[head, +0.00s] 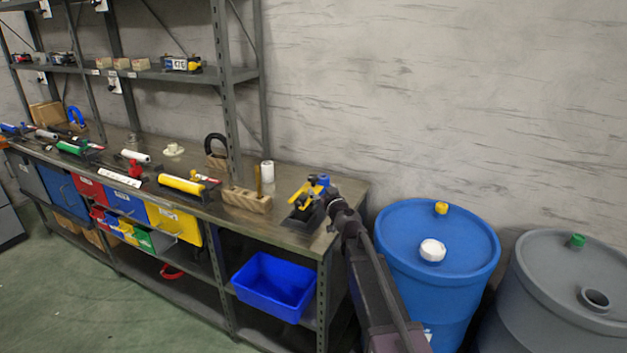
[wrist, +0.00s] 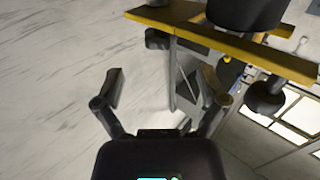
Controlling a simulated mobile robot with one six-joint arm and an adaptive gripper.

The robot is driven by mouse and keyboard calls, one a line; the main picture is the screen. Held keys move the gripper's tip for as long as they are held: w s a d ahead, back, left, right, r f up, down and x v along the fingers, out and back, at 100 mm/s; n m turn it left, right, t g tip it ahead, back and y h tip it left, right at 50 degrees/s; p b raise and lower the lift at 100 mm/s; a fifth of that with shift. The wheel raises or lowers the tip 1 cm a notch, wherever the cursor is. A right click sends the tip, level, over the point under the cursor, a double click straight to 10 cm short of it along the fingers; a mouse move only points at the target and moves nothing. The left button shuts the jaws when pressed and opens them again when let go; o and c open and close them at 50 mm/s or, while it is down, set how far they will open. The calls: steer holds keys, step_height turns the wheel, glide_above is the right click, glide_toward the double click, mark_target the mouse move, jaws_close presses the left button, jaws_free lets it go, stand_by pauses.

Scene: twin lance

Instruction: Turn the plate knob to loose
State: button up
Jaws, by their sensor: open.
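A device with yellow, blue and black parts (head: 308,190) stands on the right end of the workbench in the head view. In the wrist view a yellow bar (wrist: 225,43) with dark fittings crosses the top right. A dark round knob (wrist: 267,96) sits below the bar at the right; I cannot tell whether it is the plate knob. My gripper (wrist: 165,88) is open, its two fingers apart with nothing held between them. The bar lies beyond and above the fingers in that view. In the head view the end of my arm is beside the device and partly hides it.
A wooden block (head: 247,199) and a white roll (head: 267,171) stand left of the device on the workbench (head: 290,238). A blue bin (head: 273,286) sits below. Blue (head: 437,245) and grey (head: 566,285) drums stand to the right. A shelf post (head: 228,100) rises behind the bench.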

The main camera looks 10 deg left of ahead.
mark_target(315, 181)
steer(key=x, duration=0.7)
steer(key=shift+w+a, duration=0.1)
steer(key=shift+w, duration=0.1)
steer(key=c, duration=1.2)
